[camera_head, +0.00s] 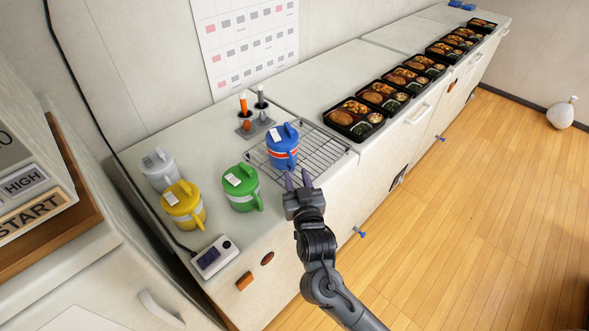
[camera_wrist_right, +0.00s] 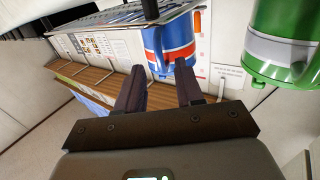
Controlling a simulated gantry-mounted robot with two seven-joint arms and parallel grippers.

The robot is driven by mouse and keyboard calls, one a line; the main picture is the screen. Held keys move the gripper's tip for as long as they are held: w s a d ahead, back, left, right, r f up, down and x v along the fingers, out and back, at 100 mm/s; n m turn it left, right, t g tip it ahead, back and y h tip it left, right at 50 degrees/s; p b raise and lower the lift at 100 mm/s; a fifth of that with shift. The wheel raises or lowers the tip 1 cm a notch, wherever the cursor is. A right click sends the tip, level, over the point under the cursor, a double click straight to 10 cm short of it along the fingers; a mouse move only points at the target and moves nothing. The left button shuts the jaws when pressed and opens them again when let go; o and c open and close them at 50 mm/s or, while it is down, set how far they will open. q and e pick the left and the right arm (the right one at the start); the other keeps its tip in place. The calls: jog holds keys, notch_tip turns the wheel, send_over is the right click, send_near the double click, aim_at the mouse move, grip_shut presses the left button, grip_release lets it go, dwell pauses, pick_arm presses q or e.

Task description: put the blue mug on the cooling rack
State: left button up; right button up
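The blue mug (camera_head: 282,148) has a lid, a white label and an orange-red band. It appears upright on the left part of the wire cooling rack (camera_head: 323,152). My right gripper (camera_head: 298,180) is just in front of the mug, with its two fingers apart and nothing clearly between them. In the right wrist view the mug (camera_wrist_right: 168,42) is just beyond the open fingertips (camera_wrist_right: 161,75), nearer the right finger; whether that finger touches it I cannot tell. My left gripper is not in view.
A green mug (camera_head: 241,188), a yellow mug (camera_head: 184,206) and a grey mug (camera_head: 159,170) stand left of the rack. A holder with markers (camera_head: 252,126) is behind it. Several bento trays (camera_head: 354,119) line the counter to the right. A small display device (camera_head: 214,257) sits at the front left.

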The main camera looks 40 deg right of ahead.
jog(key=p+v, duration=0.1)
jog(key=v, duration=0.7)
jog(key=s+a+f+n+g+y, duration=0.55)
jog(key=s+f+y, duration=0.2)
jog(key=f, duration=0.25)
jog(key=s+f+g, duration=0.2)
jog(key=s+g, duration=0.1)
jog(key=s, duration=0.3)
jog(key=s+f+n+g, duration=0.1)
jog(key=s+f+g, duration=0.2)
jog(key=s, duration=0.4)
jog(key=shift+s+f+g, duration=0.2)
jog(key=shift+f+g, duration=0.1)
jog(key=shift+g, duration=0.35)
jog(key=shift+a+n, duration=0.1)
jog(key=shift+n, duration=0.15)
notch_tip(320, 180, up, 39)
jog(key=p, duration=3.9)
